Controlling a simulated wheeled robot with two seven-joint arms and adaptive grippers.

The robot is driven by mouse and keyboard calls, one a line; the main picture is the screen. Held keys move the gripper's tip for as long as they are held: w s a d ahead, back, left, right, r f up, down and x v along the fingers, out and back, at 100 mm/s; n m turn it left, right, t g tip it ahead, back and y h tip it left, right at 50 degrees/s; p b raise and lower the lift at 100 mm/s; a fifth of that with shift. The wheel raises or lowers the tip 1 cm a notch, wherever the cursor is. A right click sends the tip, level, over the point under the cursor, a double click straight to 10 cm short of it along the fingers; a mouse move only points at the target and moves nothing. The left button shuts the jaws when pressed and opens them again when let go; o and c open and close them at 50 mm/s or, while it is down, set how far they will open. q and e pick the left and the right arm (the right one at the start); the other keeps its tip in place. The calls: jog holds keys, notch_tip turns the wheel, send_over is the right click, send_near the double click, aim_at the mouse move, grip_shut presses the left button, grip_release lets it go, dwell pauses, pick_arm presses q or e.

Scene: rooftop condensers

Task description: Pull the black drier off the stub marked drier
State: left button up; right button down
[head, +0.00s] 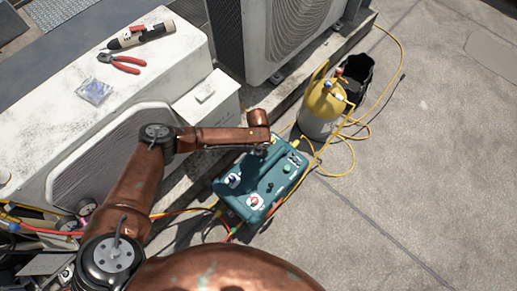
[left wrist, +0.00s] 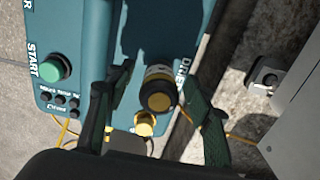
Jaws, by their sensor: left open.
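The black drier (left wrist: 158,91) shows end-on in the left wrist view, with a brass-coloured band behind its dark end. It stands at the teal machine (head: 240,203) beside the printed word DRIER; the stub itself is hidden. My left gripper (left wrist: 160,102) is open, with one dark green finger on each side of the drier. I cannot tell whether either finger touches it. In the head view my left arm reaches over the back of the machine, and its wrist hides the drier. My right gripper is not in view.
A brass fitting (left wrist: 145,124) sits close to the drier. A green START button (left wrist: 55,67) is on the machine's panel. A yellow-topped cylinder (head: 322,108), a black bucket (head: 358,72) and hoses lie to the right. White condensers (head: 50,95) stand behind; a grey box (left wrist: 300,125) is near the gripper.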

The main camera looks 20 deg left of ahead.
pick_arm(q)
grip_shut()
dwell(0.9)
